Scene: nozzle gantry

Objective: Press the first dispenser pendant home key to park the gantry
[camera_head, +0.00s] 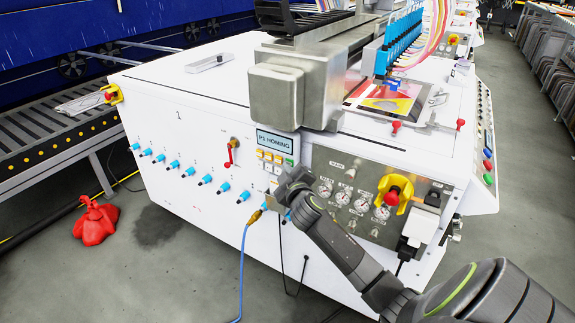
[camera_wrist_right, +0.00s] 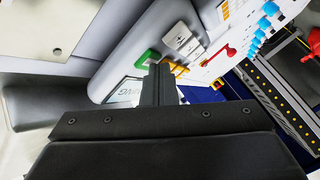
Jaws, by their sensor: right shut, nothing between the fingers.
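The dispenser pendant is set in the white machine's front, with a display (camera_head: 275,142) reading "P1 HOMING". Below it are orange keys (camera_head: 268,155), a green key (camera_head: 289,162) and pale keys. In the right wrist view, the green key (camera_wrist_right: 147,57), pale keys (camera_wrist_right: 181,40) and orange keys (camera_wrist_right: 176,68) lie close around my fingertips. My right gripper (camera_head: 284,186) is shut and empty, just below the keys in the head view. It also shows in the right wrist view (camera_wrist_right: 160,70). I cannot tell whether it touches a key. My left gripper is not in view.
A gauge panel (camera_head: 352,165) with a yellow and red knob (camera_head: 393,192) is right of the pendant. A red lever (camera_head: 232,152) and blue fittings are to its left. A blue hose (camera_head: 241,270) hangs below. The steel gantry block (camera_head: 290,85) is above.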

